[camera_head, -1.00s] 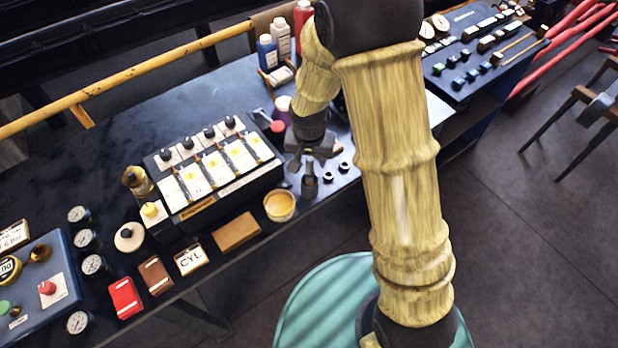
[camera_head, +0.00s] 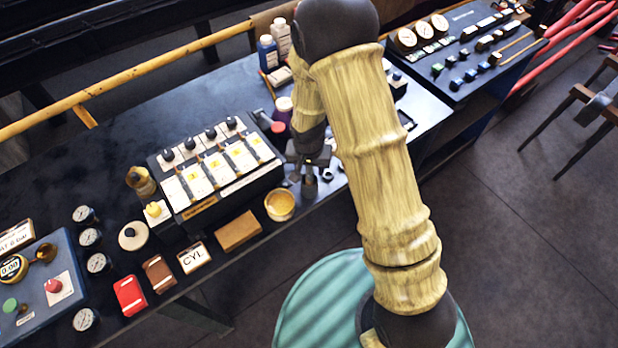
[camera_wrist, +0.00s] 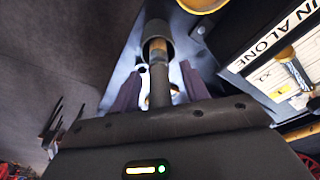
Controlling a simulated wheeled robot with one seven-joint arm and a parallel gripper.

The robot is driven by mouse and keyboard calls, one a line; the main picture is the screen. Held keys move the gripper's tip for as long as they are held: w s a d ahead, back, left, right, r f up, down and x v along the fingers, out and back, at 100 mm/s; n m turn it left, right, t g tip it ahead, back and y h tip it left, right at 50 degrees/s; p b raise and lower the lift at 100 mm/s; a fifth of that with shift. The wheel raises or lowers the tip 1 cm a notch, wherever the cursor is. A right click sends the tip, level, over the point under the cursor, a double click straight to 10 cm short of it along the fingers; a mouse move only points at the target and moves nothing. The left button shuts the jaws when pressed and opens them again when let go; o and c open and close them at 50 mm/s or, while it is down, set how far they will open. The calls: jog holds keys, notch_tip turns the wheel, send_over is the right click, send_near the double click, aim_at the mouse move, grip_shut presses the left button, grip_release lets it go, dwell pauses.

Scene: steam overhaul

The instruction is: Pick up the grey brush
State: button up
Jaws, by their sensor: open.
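A dark grey upright piece with a narrow top, which looks like the grey brush (camera_head: 310,188), stands near the bench's front edge, just right of the yellow bowl. My gripper (camera_head: 308,164) points down right over it and hides its upper part. In the wrist view the grey brush (camera_wrist: 157,42) shows as a grey cylinder with a thinner shaft running between the two fingers. My gripper (camera_wrist: 158,88) is open around that shaft. I cannot tell whether either finger touches it.
A yellow bowl (camera_head: 280,205) and the block with labelled cards (camera_head: 215,170) stand close on the left. Dark nuts (camera_head: 328,176) lie just right. A purple container (camera_head: 283,112) and bottles (camera_head: 268,52) stand behind. The bench's front edge is near.

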grip_shut()
notch_tip(320, 180, up, 10)
jog(key=shift+r+b, duration=0.1)
jog(key=shift+b, duration=1.05)
